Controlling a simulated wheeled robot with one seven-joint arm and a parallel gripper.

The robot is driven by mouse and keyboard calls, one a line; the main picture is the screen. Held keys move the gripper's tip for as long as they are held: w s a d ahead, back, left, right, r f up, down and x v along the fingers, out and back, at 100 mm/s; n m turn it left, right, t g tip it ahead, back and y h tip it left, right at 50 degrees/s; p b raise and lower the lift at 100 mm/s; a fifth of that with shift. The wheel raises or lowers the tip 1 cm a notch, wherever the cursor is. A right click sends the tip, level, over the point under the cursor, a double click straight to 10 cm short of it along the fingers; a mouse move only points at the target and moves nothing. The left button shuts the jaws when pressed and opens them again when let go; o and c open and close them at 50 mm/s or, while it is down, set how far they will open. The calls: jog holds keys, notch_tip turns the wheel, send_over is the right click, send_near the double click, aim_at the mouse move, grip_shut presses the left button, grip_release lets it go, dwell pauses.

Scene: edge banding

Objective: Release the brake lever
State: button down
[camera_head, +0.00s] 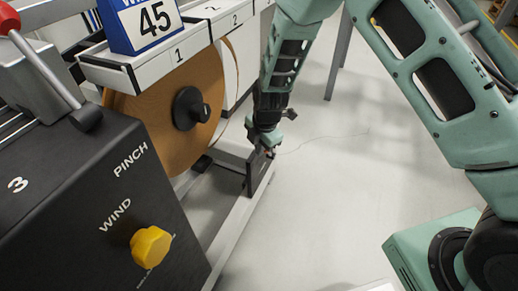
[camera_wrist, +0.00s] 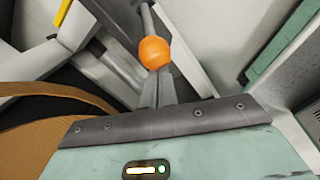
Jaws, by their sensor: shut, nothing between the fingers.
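An orange ball knob (camera_wrist: 154,52) on a grey rod (camera_wrist: 149,18) shows in the wrist view, which I take to be the brake lever. My gripper (camera_wrist: 158,88) is shut with nothing in it, its fingertips right at the near side of the knob. I cannot tell whether they touch it. In the head view my gripper (camera_head: 268,150) points down beside the low frame under the brown roll; the knob there is mostly hidden by my gripper.
The brown banding roll (camera_head: 150,130) on a black hub (camera_head: 190,108) stands left of my arm. A black control box (camera_head: 90,200) with a yellow knob (camera_head: 150,246) and a red-tipped lever (camera_head: 42,62) is nearer. Grey floor (camera_head: 330,200) is clear at right.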

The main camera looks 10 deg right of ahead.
jog(key=shift+w+d+r, duration=0.15)
jog(key=shift+w+r, duration=0.05)
jog(key=shift+w, duration=0.05)
jog(key=shift+w+d+r+g+y+p, duration=0.6)
jog(key=shift+w+d+g+y, duration=0.2)
jog(key=shift+w+g+y, duration=0.15)
jog(key=shift+w+d+r, duration=0.15)
jog(key=shift+w+r, duration=0.05)
jog(key=w+d+p, duration=0.2)
jog(key=w+d, duration=0.1)
jog(key=w, duration=0.1)
jog(key=shift+w+d+r, duration=0.15)
jog(key=shift+w+d, duration=0.2)
jog(key=shift+w, duration=0.05)
jog(key=p+v, duration=0.4)
jog(key=v, duration=1.3)
jog(key=shift+w+r, duration=0.2)
